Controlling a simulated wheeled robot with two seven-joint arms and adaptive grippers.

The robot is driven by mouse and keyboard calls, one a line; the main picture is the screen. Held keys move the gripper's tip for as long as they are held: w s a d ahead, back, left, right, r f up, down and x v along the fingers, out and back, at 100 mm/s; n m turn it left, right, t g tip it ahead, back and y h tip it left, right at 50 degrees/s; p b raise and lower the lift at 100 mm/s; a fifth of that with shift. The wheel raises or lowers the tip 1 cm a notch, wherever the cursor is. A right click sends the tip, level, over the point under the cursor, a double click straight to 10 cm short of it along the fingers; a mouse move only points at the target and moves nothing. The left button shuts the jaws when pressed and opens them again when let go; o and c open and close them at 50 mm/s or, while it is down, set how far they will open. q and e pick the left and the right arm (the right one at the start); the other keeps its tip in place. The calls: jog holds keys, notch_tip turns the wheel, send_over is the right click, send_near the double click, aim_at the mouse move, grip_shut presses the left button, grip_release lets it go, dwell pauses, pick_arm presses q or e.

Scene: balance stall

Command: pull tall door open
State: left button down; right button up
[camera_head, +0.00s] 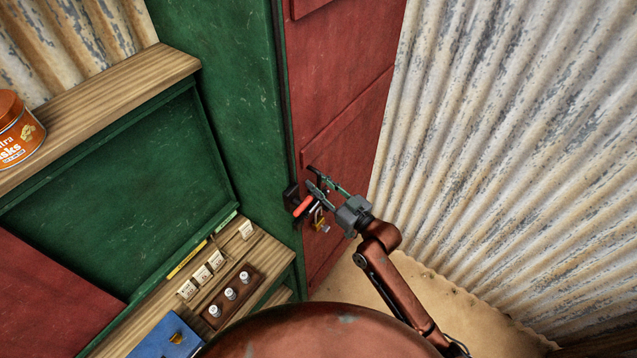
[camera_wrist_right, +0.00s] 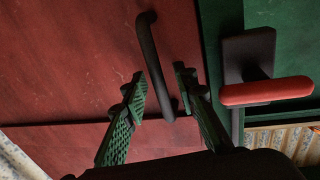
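The tall door (camera_head: 345,95) is a red panel beside a green cabinet frame; it looks flush with the frame. In the right wrist view, its dark bar handle (camera_wrist_right: 147,45) stands upright on the red door (camera_wrist_right: 70,60). My right gripper (camera_head: 327,188) is at the handle. Its green fingers (camera_wrist_right: 162,88) are apart, one on each side of the bar, with small gaps showing. A red-gripped lever on a dark plate (camera_wrist_right: 265,91) sits right of the handle on the frame side; its red grip (camera_head: 303,206) also shows in the head view. My left gripper is out of view.
A small yellow and metal piece (camera_head: 320,222) is just below the right gripper. A wooden counter (camera_head: 262,252) at lower left holds labelled cards and a weight block (camera_head: 232,294). An orange tin (camera_head: 17,130) stands on the shelf. A corrugated wall (camera_head: 500,130) bounds the right.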

jog(key=shift+c, duration=0.5)
grip_shut()
